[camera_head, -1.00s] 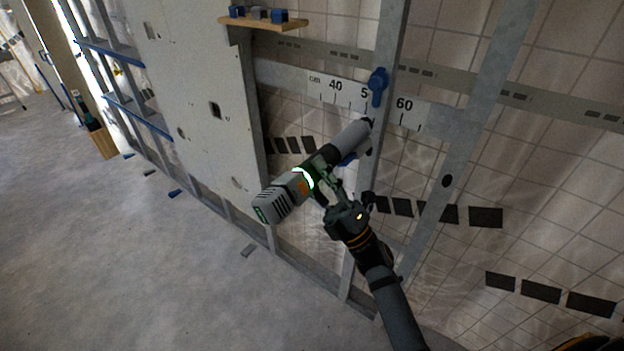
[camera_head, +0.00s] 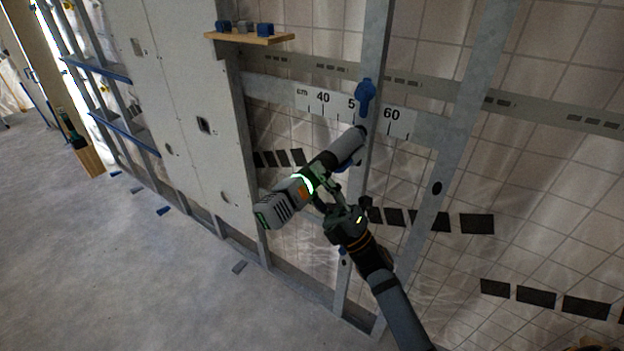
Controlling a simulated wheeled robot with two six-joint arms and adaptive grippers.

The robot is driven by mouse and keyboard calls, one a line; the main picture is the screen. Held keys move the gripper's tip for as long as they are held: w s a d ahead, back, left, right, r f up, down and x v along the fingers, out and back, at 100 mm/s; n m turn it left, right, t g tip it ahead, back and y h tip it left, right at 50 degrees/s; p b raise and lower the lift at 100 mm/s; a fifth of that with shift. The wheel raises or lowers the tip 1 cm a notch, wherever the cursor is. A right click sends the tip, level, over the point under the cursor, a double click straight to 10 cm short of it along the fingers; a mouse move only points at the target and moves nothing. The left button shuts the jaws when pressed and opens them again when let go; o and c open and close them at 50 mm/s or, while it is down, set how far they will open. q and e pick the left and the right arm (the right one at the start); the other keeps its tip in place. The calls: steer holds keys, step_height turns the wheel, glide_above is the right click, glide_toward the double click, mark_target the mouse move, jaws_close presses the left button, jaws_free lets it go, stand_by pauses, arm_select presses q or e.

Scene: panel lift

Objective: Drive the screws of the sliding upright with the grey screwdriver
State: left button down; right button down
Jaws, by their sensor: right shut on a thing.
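The grey screwdriver (camera_head: 331,158) is a bulky power tool with a lit green ring and an orange patch. My right gripper (camera_head: 328,198) is shut on it near its middle. Its nose points up and right and meets or nearly meets the sliding upright (camera_head: 373,60), just below a blue clamp knob (camera_head: 365,97). Whether the tip touches a screw cannot be told. The upright crosses the white cm scale (camera_head: 398,122) between the 5 and 60 marks. My left gripper is out of view.
A wooden shelf (camera_head: 250,38) with small blue and grey blocks is at the top. A white panel (camera_head: 180,100) covers the frame at left. Another metal stud (camera_head: 455,150) stands to the right. The concrete floor (camera_head: 120,270) is mostly clear, with small scraps along the wall.

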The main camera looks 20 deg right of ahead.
steer(key=shift+w+d+r+b, duration=0.15)
steer(key=shift+w+d+b, duration=0.4)
steer(key=shift+d, duration=0.15)
stand_by(3.0)
stand_by(0.6)
steer(key=shift+s+a+p, duration=0.4)
steer(key=shift+s+a, duration=0.3)
steer(key=shift+a, duration=0.15)
steer(key=shift+s+a+p, duration=0.35)
steer(key=shift+s+a, duration=0.3)
steer(key=shift+a, duration=0.2)
